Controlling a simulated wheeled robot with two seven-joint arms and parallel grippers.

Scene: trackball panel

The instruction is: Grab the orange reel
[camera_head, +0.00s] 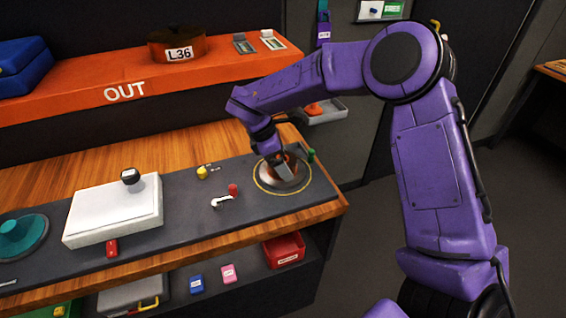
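A round, dark orange-brown reel-like object (190,44) with a white L36 label sits on the orange OUT shelf at the back. My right gripper (279,168) points down over a round metal disc (284,184) ringed in yellow, at the right end of the dark panel. A bit of orange shows around the gripper fingers there, but I cannot tell what it belongs to. The fingers partly hide the disc, and I cannot tell whether they are open or shut. My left gripper is not in view.
The orange shelf (75,93) runs above the wooden bench (60,165). On the panel are a white box (115,212) with a dark knob, a teal dome (20,236), a small lever (222,201) and a yellow button (202,172). A red bin (284,250) is below.

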